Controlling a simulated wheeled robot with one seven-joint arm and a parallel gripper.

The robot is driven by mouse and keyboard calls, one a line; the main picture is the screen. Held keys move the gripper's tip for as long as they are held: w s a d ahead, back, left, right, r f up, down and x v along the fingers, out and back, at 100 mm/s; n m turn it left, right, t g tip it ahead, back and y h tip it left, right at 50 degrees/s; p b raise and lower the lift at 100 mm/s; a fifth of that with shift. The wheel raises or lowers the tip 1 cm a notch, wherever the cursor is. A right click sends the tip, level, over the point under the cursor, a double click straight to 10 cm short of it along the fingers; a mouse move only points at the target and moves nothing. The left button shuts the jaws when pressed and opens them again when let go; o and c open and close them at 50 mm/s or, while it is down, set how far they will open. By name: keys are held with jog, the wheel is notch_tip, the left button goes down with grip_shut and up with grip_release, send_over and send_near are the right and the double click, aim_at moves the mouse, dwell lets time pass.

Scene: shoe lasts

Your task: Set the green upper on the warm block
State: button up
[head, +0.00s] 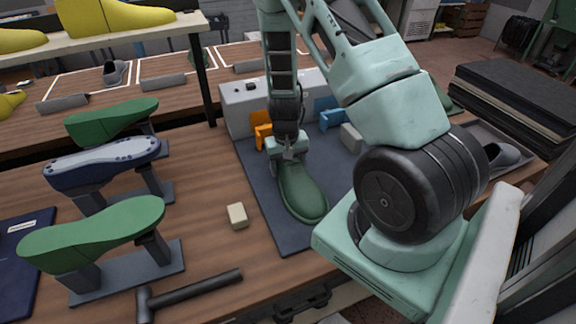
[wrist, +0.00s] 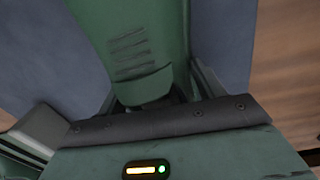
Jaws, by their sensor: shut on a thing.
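A dark green upper (head: 302,192) is held by my gripper (head: 289,153) over the dark mat (head: 283,237), toe toward the near edge. I cannot tell whether it touches the mat. In the wrist view the green upper (wrist: 140,35), with ribbed marks, runs up between the fingers of my gripper (wrist: 150,92). The jaws are shut on its near end. Behind the gripper, a grey unit (head: 240,103) has an orange block (head: 262,131) at its left and a blue block (head: 328,113) at its right. The orange one looks like the warm block; my arm partly hides the unit.
At left, green lasts (head: 95,232) and a blue one (head: 105,163) stand sole-up on grey stands. A hammer (head: 190,291) and a cream block (head: 237,216) lie on the wooden bench. A light grey block (head: 351,138) is on the mat.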

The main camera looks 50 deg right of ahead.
jog(key=o, duration=1.1)
jog(key=shift+r, duration=0.1)
notch_tip(320, 180, up, 17)
jog(key=shift+w+a, duration=0.2)
jog(key=shift+a, duration=0.1)
jog(key=shift+r, duration=0.1)
jog(key=s+a+r+n+y, duration=0.1)
jog(key=a+n, duration=0.1)
jog(key=a, duration=0.6)
jog(key=s+a+r+n, duration=0.2)
jog(key=a+n, duration=0.1)
jog(key=a, duration=0.4)
jog(key=s+a+r+n+y, duration=0.1)
jog(key=a+n, duration=0.1)
jog(key=a, duration=0.6)
jog(key=s+a+r+n+h, duration=0.1)
jog(key=s+a+r+n, duration=0.1)
jog(key=s+a+n, duration=0.5)
jog(key=s+a, duration=0.3)
jog(key=s, duration=0.4)
jog(key=shift+r+b, duration=0.3)
jog(key=shift+b, duration=0.1)
